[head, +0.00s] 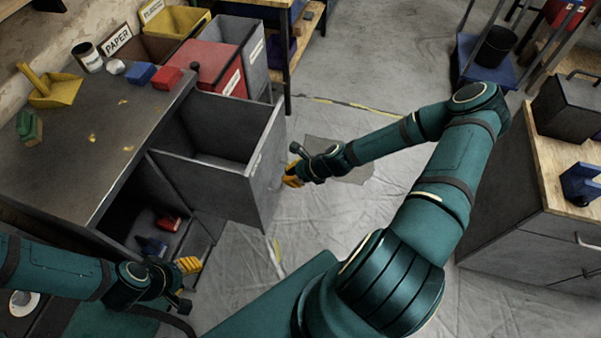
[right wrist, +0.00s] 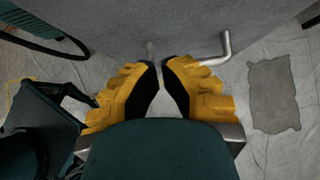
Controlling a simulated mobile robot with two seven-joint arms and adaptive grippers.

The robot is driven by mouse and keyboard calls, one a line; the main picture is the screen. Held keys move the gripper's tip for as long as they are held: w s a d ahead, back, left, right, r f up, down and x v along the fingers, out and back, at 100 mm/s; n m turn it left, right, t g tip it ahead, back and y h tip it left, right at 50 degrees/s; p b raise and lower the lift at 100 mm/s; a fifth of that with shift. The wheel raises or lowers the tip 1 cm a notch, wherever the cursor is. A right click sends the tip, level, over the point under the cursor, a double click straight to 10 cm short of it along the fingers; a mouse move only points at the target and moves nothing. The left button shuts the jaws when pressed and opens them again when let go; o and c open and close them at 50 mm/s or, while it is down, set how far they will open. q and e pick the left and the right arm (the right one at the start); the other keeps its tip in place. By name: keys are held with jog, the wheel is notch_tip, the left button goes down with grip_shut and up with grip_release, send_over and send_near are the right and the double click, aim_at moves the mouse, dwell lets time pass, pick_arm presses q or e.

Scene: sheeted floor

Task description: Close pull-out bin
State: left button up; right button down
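The grey pull-out bin (head: 270,165) stands drawn out of the workbench cabinet, its open top showing an empty-looking inside. Its front panel also fills the top of the right wrist view (right wrist: 110,35). A metal bar handle (right wrist: 226,45) sticks out from that panel. My right gripper (head: 290,176) is at the front panel. In the right wrist view its yellow fingertips (right wrist: 161,64) are together, with the handle partly hidden behind them; I cannot tell whether they touch it. My left gripper (head: 190,265) is low at the left, near the cabinet's open lower space; its opening is unclear.
The workbench top (head: 100,150) holds a yellow dustpan (head: 58,92), blue (head: 140,73) and red blocks (head: 166,78). A red bin (head: 208,65) stands behind. A wood-topped cabinet (head: 520,225) is at the right. Sheeted floor (head: 330,225) lies clear in front of the bin.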

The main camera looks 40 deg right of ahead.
aim_at(268, 176)
pick_arm(q)
jog(key=shift+s+f, duration=0.1)
jog(key=shift+f, duration=0.25)
pick_arm(e)
jog(key=shift+w+a+f, duration=0.2)
jog(key=shift+w+a, duration=0.55)
jog(key=shift+w, duration=0.2)
jog(key=shift+w+a+f, duration=0.2)
jog(key=shift+w+a, duration=0.5)
jog(key=shift+w, duration=0.2)
